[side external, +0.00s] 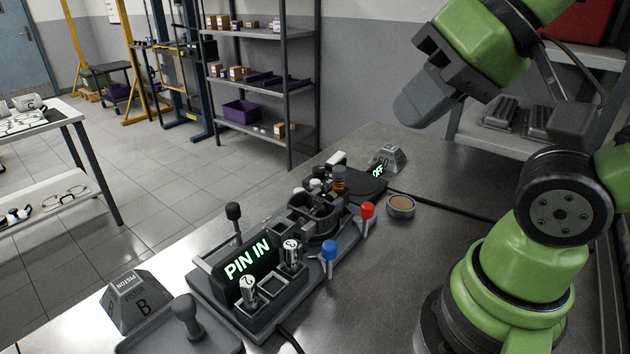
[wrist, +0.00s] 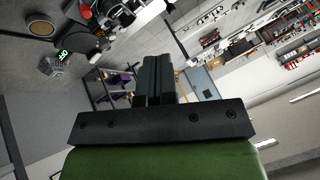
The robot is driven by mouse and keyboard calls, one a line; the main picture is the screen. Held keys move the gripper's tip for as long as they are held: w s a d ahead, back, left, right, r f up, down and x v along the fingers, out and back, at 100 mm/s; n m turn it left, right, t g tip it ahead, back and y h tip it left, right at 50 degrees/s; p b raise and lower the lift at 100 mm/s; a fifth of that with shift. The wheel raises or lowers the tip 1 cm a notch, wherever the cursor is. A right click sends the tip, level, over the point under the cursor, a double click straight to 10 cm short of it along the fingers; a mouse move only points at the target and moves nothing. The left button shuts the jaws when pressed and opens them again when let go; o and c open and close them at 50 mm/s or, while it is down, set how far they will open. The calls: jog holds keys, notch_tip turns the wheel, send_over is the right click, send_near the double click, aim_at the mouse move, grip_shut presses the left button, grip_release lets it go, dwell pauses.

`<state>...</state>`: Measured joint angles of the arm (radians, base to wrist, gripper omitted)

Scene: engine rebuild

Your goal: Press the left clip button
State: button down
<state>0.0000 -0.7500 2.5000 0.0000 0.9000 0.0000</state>
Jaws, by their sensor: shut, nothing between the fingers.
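A dark fixture (side external: 215,295) stands on the metal workbench and carries a lit display (side external: 248,260) reading "PIN IN". A blue-capped post (side external: 329,251) and a red-capped post (side external: 366,212) stand upright along its right side. No label shows which of them is the left clip button. My gripper (side external: 408,112) is raised above the far part of the bench, well apart from both posts. Its fingers (wrist: 158,80) are together and empty in the wrist view. The red cap (wrist: 85,11) also shows at the top of the wrist view.
A round tan-topped dish (side external: 401,206) and an "OFF" display (side external: 377,171) lie beyond the red post.

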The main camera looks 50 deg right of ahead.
jog(key=shift+w, duration=0.1)
dwell(0.7)
jog(key=n+y, duration=0.2)
jog(key=y, duration=0.1)
send_over(315, 184)
jog(key=d, duration=0.1)
notch_tip(315, 184, down, 15)
jog(key=shift+w+d+f, duration=0.1)
jog(key=shift+w+d, duration=0.1)
jog(key=shift+w, duration=0.1)
jog(key=shift+f, duration=0.15)
jog(key=shift+f, duration=4.25)
